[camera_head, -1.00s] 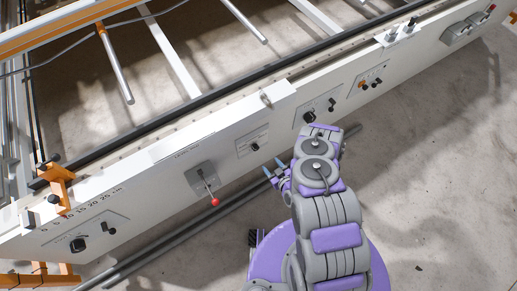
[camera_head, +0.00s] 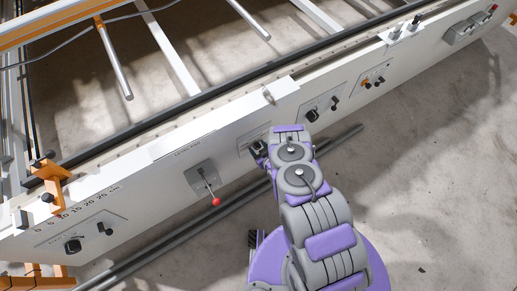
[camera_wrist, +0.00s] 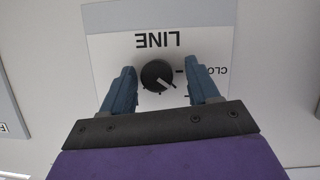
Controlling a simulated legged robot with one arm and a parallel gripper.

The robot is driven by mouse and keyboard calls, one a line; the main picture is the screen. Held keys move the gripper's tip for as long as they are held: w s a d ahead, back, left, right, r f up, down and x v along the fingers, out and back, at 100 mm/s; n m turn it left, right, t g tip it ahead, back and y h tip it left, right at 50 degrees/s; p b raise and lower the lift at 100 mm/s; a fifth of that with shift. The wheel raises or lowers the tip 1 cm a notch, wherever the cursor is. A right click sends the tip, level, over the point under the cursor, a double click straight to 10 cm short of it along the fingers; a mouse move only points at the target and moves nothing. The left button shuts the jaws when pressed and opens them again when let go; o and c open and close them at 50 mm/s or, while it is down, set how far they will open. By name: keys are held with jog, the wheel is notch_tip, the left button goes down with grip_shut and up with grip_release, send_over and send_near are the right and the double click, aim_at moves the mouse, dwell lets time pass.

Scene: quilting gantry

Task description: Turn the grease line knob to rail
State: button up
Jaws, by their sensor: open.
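The knob (camera_wrist: 157,75) is round and black with a pale pointer line. It sits on a light plate (camera_wrist: 105,50) whose lettering appears upside down as "LINE" and a partly hidden "CLO…". In the wrist view the pointer slants to the lower right. My gripper (camera_wrist: 160,66) is open, with one blue finger on each side of the knob and visible gaps to both. The rest of the lettering is cut off or covered. In the head view my gripper (camera_head: 263,151) is at the plate on the white beam and mostly covers the knob.
A grey lever plate with a red-tipped lever (camera_head: 215,201) is left of my gripper on the beam (camera_head: 150,195). Another panel with a black knob (camera_head: 312,115) is to the right. A dark rail (camera_head: 170,235) runs low along the beam. The floor at right is clear.

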jog(key=shift+d+r, duration=0.1)
jog(key=shift+d, duration=0.2)
jog(key=c, duration=0.5)
jog(key=shift+a, duration=0.15)
jog(key=c, duration=0.5)
jog(key=shift+m+y, duration=0.3)
jog(key=shift+m, duration=0.2)
jog(key=shift+c, duration=0.2)
jog(key=o, duration=1)
jog(key=shift+o, duration=0.2)
